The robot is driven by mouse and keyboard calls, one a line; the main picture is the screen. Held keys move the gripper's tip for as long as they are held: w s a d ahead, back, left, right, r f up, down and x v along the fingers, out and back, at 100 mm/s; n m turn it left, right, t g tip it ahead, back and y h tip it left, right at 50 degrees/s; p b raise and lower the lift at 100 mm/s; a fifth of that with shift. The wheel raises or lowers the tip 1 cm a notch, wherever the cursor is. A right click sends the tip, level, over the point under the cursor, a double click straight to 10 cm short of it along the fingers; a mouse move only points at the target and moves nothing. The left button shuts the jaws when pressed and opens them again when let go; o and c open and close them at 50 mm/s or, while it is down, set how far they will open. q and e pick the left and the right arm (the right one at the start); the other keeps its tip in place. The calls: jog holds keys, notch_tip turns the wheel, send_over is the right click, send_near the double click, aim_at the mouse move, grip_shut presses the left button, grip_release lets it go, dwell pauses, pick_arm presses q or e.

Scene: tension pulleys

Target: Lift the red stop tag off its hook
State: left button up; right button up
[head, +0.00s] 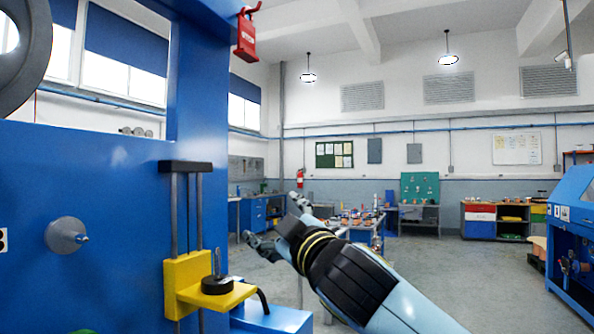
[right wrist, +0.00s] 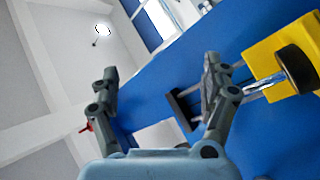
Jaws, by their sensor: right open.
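The red stop tag (head: 246,38) hangs from a red hook (head: 250,9) on the blue machine's upright, near the top of the head view. My right gripper (head: 272,220) is open and empty, below and to the right of the tag, clearly apart from it. In the right wrist view my open right gripper (right wrist: 160,70) has nothing between its fingers. A small red part (right wrist: 87,127) shows beside the left finger there; I cannot tell whether it is the tag or its hook. My left gripper is not in view.
The blue machine panel (head: 100,220) fills the left side. A yellow block (head: 190,270) with a black weight (head: 216,285) sits on grey rods left of my right gripper. Workbenches stand far behind. The air between gripper and tag looks clear.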

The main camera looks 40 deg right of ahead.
aim_at(249, 27)
jog(key=a+r+n+g+y, duration=0.1)
jog(key=a+r+n+y, duration=0.2)
jog(key=r+n+y, duration=0.65)
jog(key=a+r+n+g+y, duration=0.1)
jog(key=a+r+n+y, duration=0.4)
jog(key=r+n, duration=0.7)
jog(key=a+r+n+g+y, duration=0.1)
jog(key=a+r+n+y, duration=0.1)
jog(key=r+n+y, duration=0.9)
jog(key=s+d+r+n+h, duration=0.1)
jog(key=d+r+h, duration=0.1)
jog(key=d+h, duration=0.5)
jog(key=d+r+n+h, duration=0.1)
jog(key=d+r+h, duration=0.2)
jog(key=d+h, duration=0.3)
jog(key=p+x, duration=0.5)
jog(key=x, duration=0.4)
jog(key=shift+w+a, duration=0.15)
jog(key=shift+w, duration=0.05)
jog(key=shift+w+a+f+p, duration=0.1)
jog(key=shift+w+a+p, duration=0.1)
jog(key=shift+w+p, duration=0.15)
